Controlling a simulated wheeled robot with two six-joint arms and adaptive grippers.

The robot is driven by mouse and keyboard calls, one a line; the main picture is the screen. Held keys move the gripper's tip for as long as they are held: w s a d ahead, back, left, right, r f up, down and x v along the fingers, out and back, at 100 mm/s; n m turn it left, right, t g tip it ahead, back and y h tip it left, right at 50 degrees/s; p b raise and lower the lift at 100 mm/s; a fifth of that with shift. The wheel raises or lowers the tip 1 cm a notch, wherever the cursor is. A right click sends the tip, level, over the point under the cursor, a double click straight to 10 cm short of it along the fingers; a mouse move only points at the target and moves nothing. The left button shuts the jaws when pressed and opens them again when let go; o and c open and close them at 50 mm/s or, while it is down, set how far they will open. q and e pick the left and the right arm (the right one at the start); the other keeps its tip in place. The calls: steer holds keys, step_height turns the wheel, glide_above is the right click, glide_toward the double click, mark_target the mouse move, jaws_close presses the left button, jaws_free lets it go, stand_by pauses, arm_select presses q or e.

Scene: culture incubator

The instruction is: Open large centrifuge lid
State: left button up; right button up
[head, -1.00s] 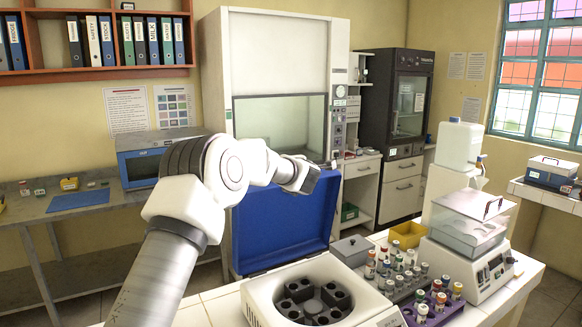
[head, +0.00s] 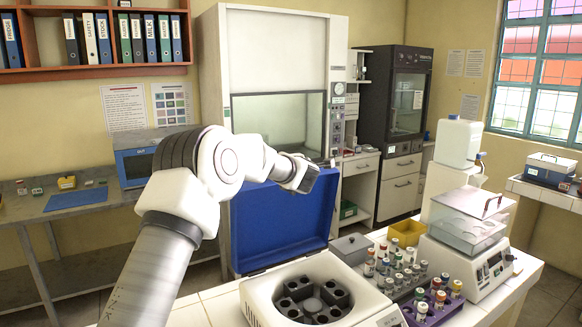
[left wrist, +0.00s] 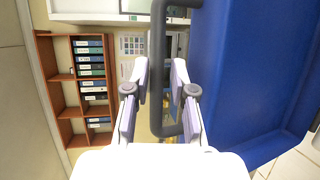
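The large centrifuge (head: 262,300) stands on the bench at the bottom of the head view, its rotor (head: 312,298) with dark wells exposed. Its blue lid (head: 280,225) stands raised, upright at the back; it fills the right of the left wrist view (left wrist: 250,80). My left gripper (head: 308,180) is at the lid's top edge. In the left wrist view, the lid's dark handle (left wrist: 157,70) runs between the spread fingers of my left gripper (left wrist: 159,78), with narrow gaps seeming to show on both sides. My right gripper is not in view.
Racks of capped vials (head: 398,270), a grey box (head: 351,248) and a yellow bin (head: 407,233) stand right of the centrifuge. A device with a clear cover (head: 470,235) is farther right. A fume hood (head: 275,60) stands behind the lid.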

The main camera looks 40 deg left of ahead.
arm_select(q)
steer(key=v, duration=1.1)
steer(key=shift+a, duration=0.1)
